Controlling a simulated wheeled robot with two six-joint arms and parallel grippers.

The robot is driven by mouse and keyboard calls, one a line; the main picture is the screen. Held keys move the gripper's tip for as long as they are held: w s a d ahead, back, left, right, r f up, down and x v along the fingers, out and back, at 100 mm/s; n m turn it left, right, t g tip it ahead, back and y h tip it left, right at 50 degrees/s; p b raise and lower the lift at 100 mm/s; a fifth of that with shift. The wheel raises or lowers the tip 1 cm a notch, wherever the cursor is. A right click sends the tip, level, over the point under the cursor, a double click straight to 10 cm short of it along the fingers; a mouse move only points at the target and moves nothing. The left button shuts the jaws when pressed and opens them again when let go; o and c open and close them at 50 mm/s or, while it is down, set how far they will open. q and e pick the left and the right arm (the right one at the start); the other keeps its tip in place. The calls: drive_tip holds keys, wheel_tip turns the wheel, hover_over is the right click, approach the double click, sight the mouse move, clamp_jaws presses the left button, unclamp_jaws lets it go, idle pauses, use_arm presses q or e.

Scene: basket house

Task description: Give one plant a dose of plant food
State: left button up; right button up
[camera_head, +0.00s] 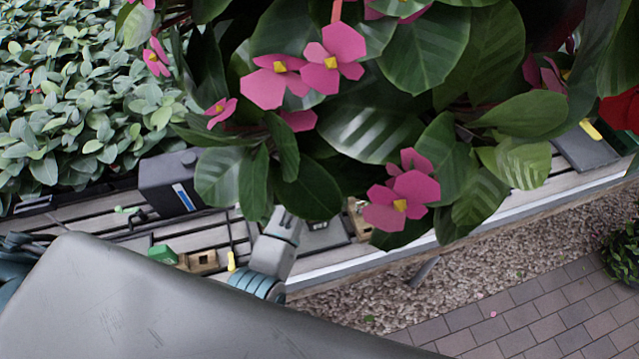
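A leafy plant (423,50) with broad dark green leaves and pink flowers (405,200) fills the upper middle, close to the camera. Its pot does not show. A second plant mass (70,90) with small pale green leaves stands at the upper left. I cannot make out plant food among the small items on the slatted bench (210,235). A grey part with a blue-grey ribbed band (257,284) stands partly behind the leaves; I cannot tell whether it is mine. I see no gripper fingertips of either hand.
The bench holds a dark box with a blue stripe (183,195), a green block (163,254), a small wooden block (203,261) and a yellow item (231,261). A large grey surface covers the lower left. Gravel (350,310) and brick paving (540,315) lie to the right.

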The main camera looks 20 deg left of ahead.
idle(0.4)
use_arm(q)
drive_tip(key=shift+f, duration=0.6)
idle(1.6)
drive_tip(key=shift+r, duration=3.6)
